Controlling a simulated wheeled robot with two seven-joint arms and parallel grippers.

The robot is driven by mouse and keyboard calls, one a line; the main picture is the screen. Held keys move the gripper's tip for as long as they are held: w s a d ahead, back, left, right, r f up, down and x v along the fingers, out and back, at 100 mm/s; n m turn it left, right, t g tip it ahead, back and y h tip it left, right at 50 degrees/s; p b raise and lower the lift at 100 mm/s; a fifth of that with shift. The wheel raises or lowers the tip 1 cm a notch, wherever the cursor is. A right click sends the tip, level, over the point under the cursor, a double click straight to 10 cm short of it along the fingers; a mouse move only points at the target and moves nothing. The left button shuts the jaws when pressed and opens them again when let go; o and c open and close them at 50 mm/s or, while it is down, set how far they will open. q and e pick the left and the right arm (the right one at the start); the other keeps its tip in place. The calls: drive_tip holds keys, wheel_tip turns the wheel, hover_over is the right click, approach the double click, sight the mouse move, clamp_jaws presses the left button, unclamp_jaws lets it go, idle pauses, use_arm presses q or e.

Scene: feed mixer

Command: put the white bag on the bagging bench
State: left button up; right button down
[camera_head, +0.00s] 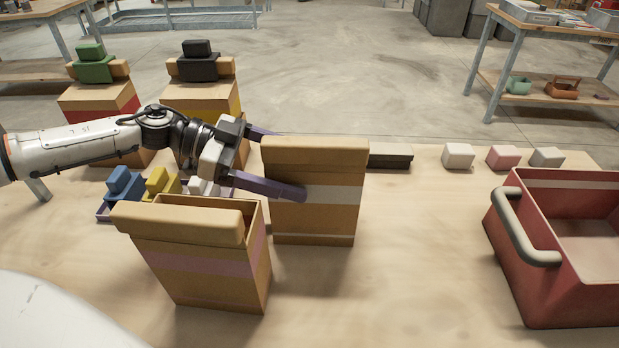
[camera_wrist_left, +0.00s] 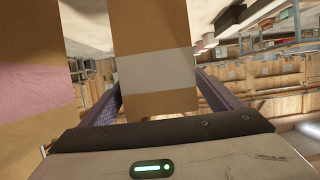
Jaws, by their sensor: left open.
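The white bag (camera_head: 318,215), a tan upright bag with a white band and folded top, stands on the wooden table (camera_head: 420,265). My left gripper (camera_head: 285,163) is open around it: one purple finger lies across its near face, the other passes behind it, its tip hidden. In the left wrist view the white-banded bag (camera_wrist_left: 155,72) stands between the two fingers (camera_wrist_left: 160,98); contact cannot be told. Which surface is the bagging bench is not clear; a wooden bench (camera_head: 560,28) with a lower shelf stands at the back right. My right gripper is not in view.
A pink-banded bag (camera_head: 205,262) stands close at the near left. Red-banded (camera_head: 100,98) and yellow-banded (camera_head: 203,97) bags stand behind my left arm. A tray of coloured blocks (camera_head: 104,212) is left. A red crate (camera_head: 512,275) is right. The table's front middle is clear.

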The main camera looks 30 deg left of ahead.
use_arm(q)
drive_tip(key=v, duration=0.6)
drive_tip(key=shift+r+b, duration=0.2)
drive_tip(key=shift+b, duration=0.1)
drive_tip(key=shift+s, duration=0.1)
